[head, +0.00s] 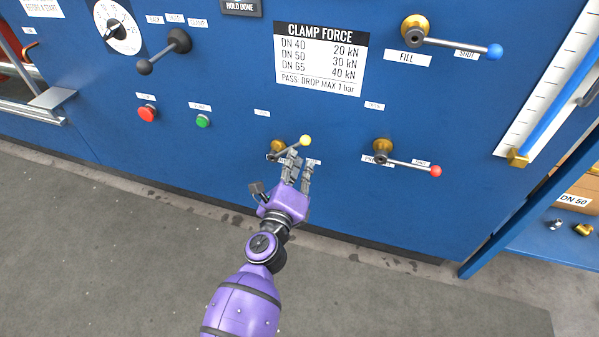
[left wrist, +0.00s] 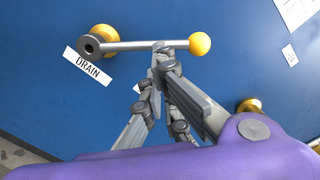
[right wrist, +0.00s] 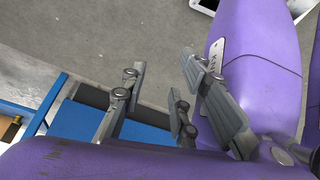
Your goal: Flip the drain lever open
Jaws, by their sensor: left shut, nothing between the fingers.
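The drain lever (head: 294,145) has a brass hub, a grey rod and a yellow ball knob (head: 305,140). It points right and slightly up from its hub in the head view. The left wrist view shows the rod (left wrist: 135,46), the knob (left wrist: 200,43) and the DRAIN label (left wrist: 87,67) beside the hub. My left gripper (head: 292,160) is shut and empty, just below the rod. In the left wrist view its fingertips (left wrist: 168,52) lie at the rod near the knob; I cannot tell whether they touch. My right gripper (right wrist: 160,75) is open and empty, over the floor.
A red-knob lever (head: 408,165) is right of the drain lever, and a blue-knob fill lever (head: 450,45) is above. Red (head: 148,113) and green (head: 203,121) buttons are to the left. A shelf (head: 560,240) with fittings stands at the right. Floor is clear in front.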

